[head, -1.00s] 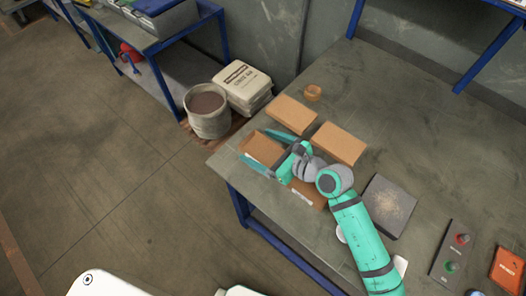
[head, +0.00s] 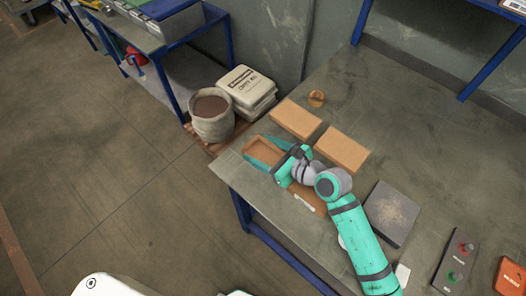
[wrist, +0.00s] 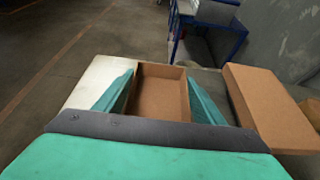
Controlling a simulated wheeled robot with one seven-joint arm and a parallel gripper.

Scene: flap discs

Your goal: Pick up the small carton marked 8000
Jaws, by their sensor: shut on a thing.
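An open-topped brown carton (head: 265,150) lies on the grey bench near its left corner. It also shows in the wrist view (wrist: 160,97), between my two teal fingers. My gripper (head: 265,153) is shut on this carton, one finger along each long side. The carton appears level; I cannot tell whether it touches the bench. No number on it is readable, and its near end is hidden by my gripper.
Two closed brown cartons (head: 296,120) (head: 341,149) lie behind and right. Another carton (head: 307,197) with a pale label is partly under my arm. A tape roll (head: 316,98), a dark plate (head: 391,213) and a button panel (head: 455,262) are also on the bench.

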